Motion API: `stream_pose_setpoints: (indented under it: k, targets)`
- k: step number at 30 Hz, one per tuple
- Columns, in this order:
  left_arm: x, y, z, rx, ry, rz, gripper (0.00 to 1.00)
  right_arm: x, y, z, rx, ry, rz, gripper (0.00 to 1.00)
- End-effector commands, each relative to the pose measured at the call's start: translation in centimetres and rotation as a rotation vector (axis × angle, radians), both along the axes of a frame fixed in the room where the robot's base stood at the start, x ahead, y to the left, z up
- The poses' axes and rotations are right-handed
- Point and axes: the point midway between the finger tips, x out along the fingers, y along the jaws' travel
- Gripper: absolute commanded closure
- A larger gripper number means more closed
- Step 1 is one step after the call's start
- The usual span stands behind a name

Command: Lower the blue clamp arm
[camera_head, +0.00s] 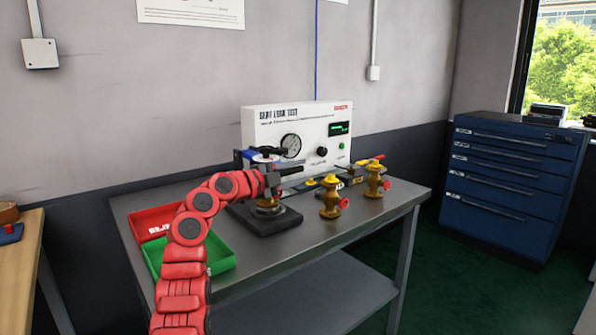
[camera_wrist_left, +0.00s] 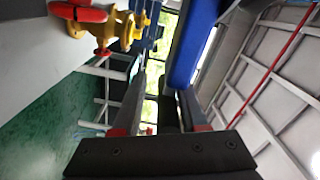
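The blue clamp arm (camera_wrist_left: 192,42) shows in the left wrist view as a thick blue bar beyond the fingertips, on the side of the right-hand finger. In the head view a small blue part (camera_head: 240,157) shows at the clamp fixture, mostly hidden behind my arm. The fixture's dark base (camera_head: 272,222) stands on the bench. My left gripper (camera_head: 289,178) is at the upper part of the fixture. In the left wrist view its two fingers (camera_wrist_left: 160,95) are apart, with no object clearly held between them. Whether a finger touches the blue bar I cannot tell. My right gripper is not in view.
The white seat leak test panel (camera_head: 262,128) stands behind the fixture. Two brass valves with red handwheels, one nearer (camera_head: 330,198) and one farther (camera_head: 374,182), stand to the right. Red (camera_head: 150,219) and green (camera_head: 222,262) trays lie left on the metal bench (camera_head: 345,235).

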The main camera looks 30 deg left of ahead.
Motion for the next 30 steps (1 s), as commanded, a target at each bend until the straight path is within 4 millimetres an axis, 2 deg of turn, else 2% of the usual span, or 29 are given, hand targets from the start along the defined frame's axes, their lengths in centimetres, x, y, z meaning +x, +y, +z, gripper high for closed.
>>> stream_pose_setpoints:
  k: [11,14,18,26,30]
  targets:
    - [0.0,0.0,0.5,0.001,-0.005,0.000,0.48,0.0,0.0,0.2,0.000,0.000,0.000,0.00]
    - [0.0,-0.1,1.6,0.002,-0.005,0.000,0.48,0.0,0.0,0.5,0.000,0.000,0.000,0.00]
    - [0.0,-0.1,4.0,0.000,-0.002,0.000,0.48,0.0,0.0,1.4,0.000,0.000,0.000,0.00]
    - [-2.6,-1.2,4.0,0.001,-0.006,0.002,0.48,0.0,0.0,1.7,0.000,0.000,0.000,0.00]
    - [-4.5,-2.2,4.3,0.003,-0.006,0.002,0.48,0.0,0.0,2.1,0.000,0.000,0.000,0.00]
